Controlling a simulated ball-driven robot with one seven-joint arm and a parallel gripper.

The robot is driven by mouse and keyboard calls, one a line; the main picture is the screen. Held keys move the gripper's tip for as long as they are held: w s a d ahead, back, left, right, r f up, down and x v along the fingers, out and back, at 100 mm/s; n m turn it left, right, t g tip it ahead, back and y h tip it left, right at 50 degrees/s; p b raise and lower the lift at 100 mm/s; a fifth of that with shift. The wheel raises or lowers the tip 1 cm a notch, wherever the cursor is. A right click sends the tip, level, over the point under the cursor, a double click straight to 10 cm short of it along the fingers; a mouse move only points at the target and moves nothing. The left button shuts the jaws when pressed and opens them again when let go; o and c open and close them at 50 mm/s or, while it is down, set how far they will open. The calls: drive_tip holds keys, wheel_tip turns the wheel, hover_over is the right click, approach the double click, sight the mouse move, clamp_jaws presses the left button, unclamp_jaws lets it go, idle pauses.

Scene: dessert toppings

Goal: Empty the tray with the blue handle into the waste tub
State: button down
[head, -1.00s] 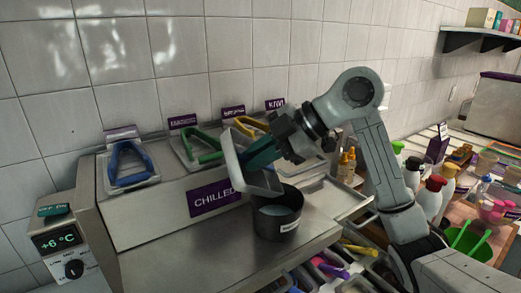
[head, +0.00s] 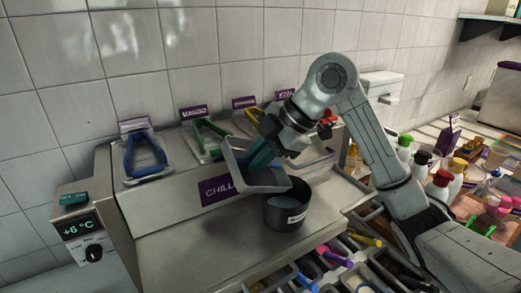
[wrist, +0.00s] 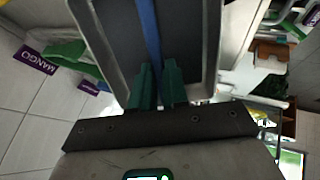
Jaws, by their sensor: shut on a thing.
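My gripper (head: 258,156) is shut on a grey metal tray (head: 272,181), its green fingers reaching into it. In the wrist view the fingers (wrist: 157,88) close around a blue strip, the tray's blue handle (wrist: 150,35). The tray is tilted and held in the air above and slightly left of the waste tub (head: 286,217), its lower right edge close to the tub's rim. The dark round tub stands upright on the steel counter and has a white label. Its pale bluish inside shows. No contents can be made out in the tray.
Bins with coloured handles (head: 335,258) lie in front. Bottles (head: 440,182) crowd the right. The counter left of the tub is clear.

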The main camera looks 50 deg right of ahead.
sight(243, 167)
drive_tip(key=shift+w+a+f+g+h+p, duration=0.3)
drive_tip(key=shift+w+f+g+h+p, duration=0.2)
drive_tip(key=shift+g+p, duration=0.3)
drive_tip(key=shift+w+a+f+g+h, duration=0.2)
drive_tip(key=shift+f+g+h, duration=0.15)
drive_tip(key=shift+f+g, duration=0.2)
drive_tip(key=shift+w+a+f+g+h, duration=0.1)
drive_tip(key=shift+w+f+g+h, duration=0.15)
drive_tip(key=shift+f+g+h, duration=0.25)
drive_tip(key=shift+w+a+f+g+h, duration=0.1)
drive_tip(key=shift+w+f+g+h, duration=0.15)
drive_tip(key=shift+f+g, duration=0.4)
drive_tip(key=shift+a+r+g+h, duration=0.1)
drive_tip(key=shift+r+g+h, duration=0.25)
drive_tip(key=shift+g, duration=0.35)
